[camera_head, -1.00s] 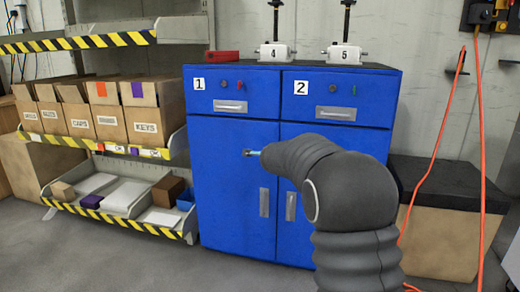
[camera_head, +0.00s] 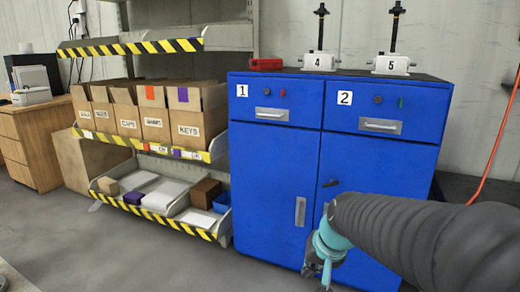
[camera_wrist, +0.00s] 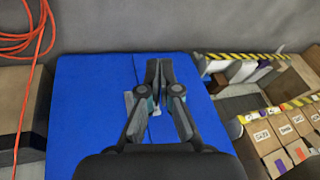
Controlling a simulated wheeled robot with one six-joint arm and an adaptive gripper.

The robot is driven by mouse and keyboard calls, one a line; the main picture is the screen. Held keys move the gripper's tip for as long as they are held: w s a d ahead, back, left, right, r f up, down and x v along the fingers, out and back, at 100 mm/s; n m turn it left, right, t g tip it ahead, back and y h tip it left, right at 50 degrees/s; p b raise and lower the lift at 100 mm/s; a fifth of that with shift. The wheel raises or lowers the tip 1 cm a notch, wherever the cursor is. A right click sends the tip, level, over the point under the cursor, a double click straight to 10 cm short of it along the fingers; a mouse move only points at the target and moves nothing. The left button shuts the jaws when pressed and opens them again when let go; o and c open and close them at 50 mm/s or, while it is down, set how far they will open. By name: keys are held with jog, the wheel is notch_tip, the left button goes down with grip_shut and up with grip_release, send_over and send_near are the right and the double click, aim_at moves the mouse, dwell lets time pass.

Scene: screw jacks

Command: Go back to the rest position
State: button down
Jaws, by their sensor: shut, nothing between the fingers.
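My gripper (camera_head: 325,272) hangs low in front of the blue cabinet (camera_head: 275,165), in the lower right of the head view. In the wrist view my gripper (camera_wrist: 158,72) has its two fingers together, shut and empty, with the cabinet's blue doors (camera_wrist: 90,110) behind them. My dark sleeved arm reaches in from the right and hides part of the cabinet's right door. Both drawers and the visible doors look closed.
Two screw jacks marked 4 (camera_head: 319,62) and 5 (camera_head: 392,65) stand on the cabinet top beside a red box (camera_head: 266,64). A shelf with cardboard boxes (camera_head: 198,122) stands left of it. An orange hose (camera_head: 495,150) hangs at right. Floor at left (camera_head: 70,250) is clear.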

jog(key=s+d+r+n+h, duration=0.1)
jog(key=s+d+r, duration=0.1)
jog(key=s, duration=0.6)
jog(key=s+d+r+n+t+h, duration=0.1)
jog(key=s+d+r, duration=0.1)
jog(key=s, duration=0.7)
jog(key=shift+d+p, duration=0.25)
jog(key=shift+p, duration=0.1)
